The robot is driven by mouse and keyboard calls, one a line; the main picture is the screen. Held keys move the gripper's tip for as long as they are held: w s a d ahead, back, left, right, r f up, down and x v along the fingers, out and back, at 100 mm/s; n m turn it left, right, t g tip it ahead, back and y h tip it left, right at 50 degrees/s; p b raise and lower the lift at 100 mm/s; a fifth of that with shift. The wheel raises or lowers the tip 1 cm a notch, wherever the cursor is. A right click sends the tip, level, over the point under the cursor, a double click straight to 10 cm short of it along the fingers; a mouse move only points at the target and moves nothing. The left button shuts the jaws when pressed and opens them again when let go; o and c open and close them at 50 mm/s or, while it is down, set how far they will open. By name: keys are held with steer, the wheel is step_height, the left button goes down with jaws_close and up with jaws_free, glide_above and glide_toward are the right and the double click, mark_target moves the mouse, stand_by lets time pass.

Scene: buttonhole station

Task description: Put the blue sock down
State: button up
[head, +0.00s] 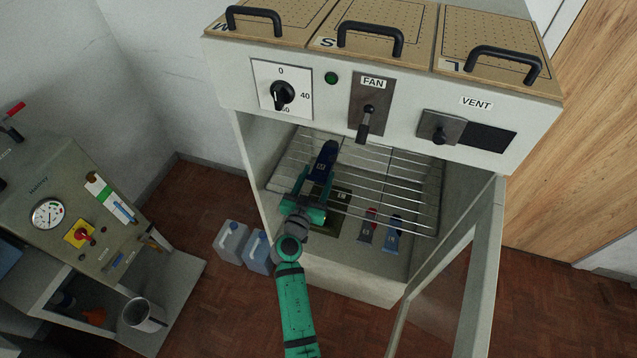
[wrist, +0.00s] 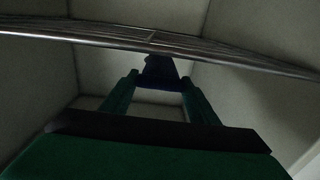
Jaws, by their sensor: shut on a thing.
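The blue sock (head: 324,158) is dark navy and sits at the tip of my gripper (head: 318,184), inside the open cabinet. My gripper is shut on the sock, which stretches away from the fingers toward the back. In the wrist view the sock (wrist: 160,72) shows as a dark shape between the two green fingertips (wrist: 158,84). The wire rack (head: 395,183) crosses the cabinet at about this height. In the wrist view the rack's bars (wrist: 220,52) run across above the fingers. I cannot tell whether the sock touches the rack.
The glass door (head: 450,270) stands open at the right. A red item (head: 368,225) and a blue item (head: 393,234) lie on the cabinet floor, beside a dark panel. Jugs (head: 231,242) stand outside at the left, near a machine with a gauge (head: 48,214).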

mark_target(318, 188)
steer(key=shift+w+d+f, duration=0.1)
steer(key=shift+w+f, duration=0.1)
steer(key=shift+f, duration=1.6)
steer(key=shift+d, duration=0.15)
steer(key=o, duration=1)
steer(key=shift+s+f, duration=0.1)
steer(key=v, duration=1.2)
